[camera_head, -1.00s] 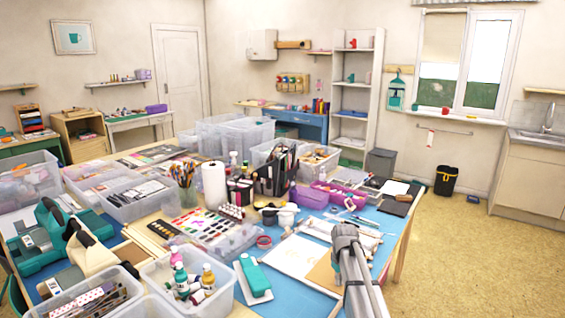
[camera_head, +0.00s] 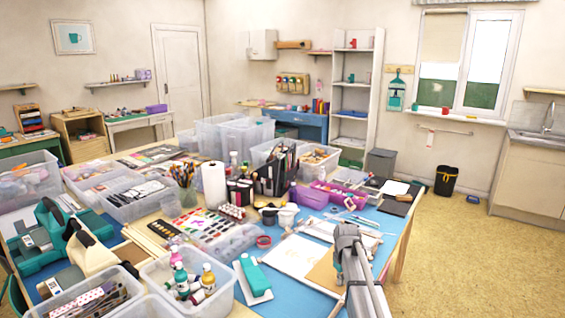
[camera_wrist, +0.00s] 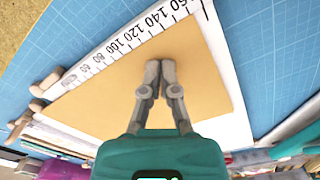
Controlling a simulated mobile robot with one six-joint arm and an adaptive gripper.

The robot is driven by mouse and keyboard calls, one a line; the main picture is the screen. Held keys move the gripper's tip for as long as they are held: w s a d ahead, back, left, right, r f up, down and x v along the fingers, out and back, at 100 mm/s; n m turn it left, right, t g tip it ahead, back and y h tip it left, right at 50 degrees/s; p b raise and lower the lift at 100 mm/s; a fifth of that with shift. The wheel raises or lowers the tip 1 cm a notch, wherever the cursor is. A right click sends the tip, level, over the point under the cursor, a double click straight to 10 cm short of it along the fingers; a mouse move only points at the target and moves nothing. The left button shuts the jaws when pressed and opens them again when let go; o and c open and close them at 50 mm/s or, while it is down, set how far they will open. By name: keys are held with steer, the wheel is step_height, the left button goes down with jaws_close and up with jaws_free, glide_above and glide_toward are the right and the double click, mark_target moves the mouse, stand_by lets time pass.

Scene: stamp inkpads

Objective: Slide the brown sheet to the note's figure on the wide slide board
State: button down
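The brown sheet (camera_wrist: 95,115) lies flat on the white slide board (camera_wrist: 238,128). The board's printed scale (camera_wrist: 125,42) runs along one long side, with figures including 80, 100, 120, 140 and 160. One end edge of the sheet meets the scale close to 160; the exact reading is too small to tell. My gripper (camera_wrist: 160,64) is over the sheet with its fingers together, apparently empty. I cannot tell whether the tips touch the sheet. In the head view the sheet (camera_head: 324,272) is partly hidden behind my arm. I cannot make out a note with a figure.
A blue cutting mat (camera_wrist: 272,62) surrounds the board. A teal stapler-like tool (camera_head: 253,276) and a bin of bottles (camera_head: 228,300) stand to its left. Wooden pieces (camera_wrist: 47,84) lie near the board's end. Purple boxes (camera_head: 310,197) stand farther back.

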steer(key=shift+d, duration=0.65)
stand_by(1.0)
steer(key=shift+r, duration=0.1)
steer(key=shift+r+p, duration=3.5)
steer(key=shift+p, duration=0.15)
steer(key=shift+s, duration=0.1)
steer(key=s+a+r+m+p, duration=0.2)
steer(key=s, duration=1)
steer(key=s+a+r+m+p, duration=0.2)
steer(key=s+r+p, duration=0.1)
steer(key=s, duration=0.8)
steer(key=shift+s+a+r+m, duration=0.15)
steer(key=shift+s+r+m, duration=0.05)
steer(key=shift+s+m, duration=0.2)
